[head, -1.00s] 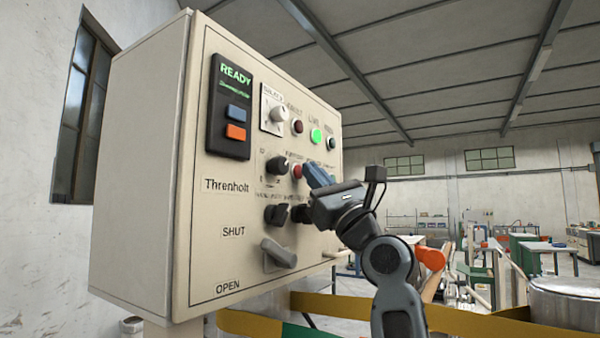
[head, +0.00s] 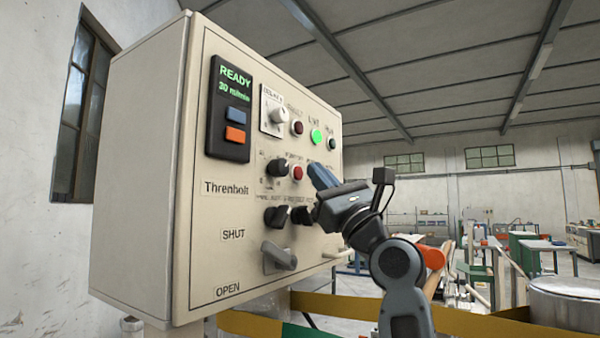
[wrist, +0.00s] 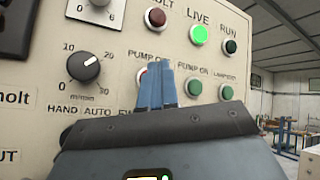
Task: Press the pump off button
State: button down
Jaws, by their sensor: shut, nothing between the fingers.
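The pump off button (head: 297,173) is a red round button in the middle row of the control panel. In the wrist view the red pump off button (wrist: 142,78) sits under the "PUMP OFF" label, its right part hidden behind my fingers. My gripper (head: 312,167) is shut and empty, its blue-grey fingers pointing at the panel. In the head view the fingertips are just right of the button, with a small gap in the picture. In the wrist view my gripper (wrist: 157,66) overlaps the button's right edge. I cannot tell how far the tips are from the panel.
The green pump on button (wrist: 194,87) and lamp test button (wrist: 226,92) are close on the right. A black speed knob (wrist: 83,66) is on the left. Below are black selector knobs (head: 277,215) and a grey lever (head: 278,256). The display (head: 235,86) reads READY.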

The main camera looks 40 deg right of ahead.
jog(key=s, duration=0.1)
jog(key=s+d+p, duration=0.1)
jog(key=s, duration=0.1)
jog(key=s+d, duration=0.1)
jog(key=shift+s, duration=0.3)
dwell(0.3)
dwell(0.8)
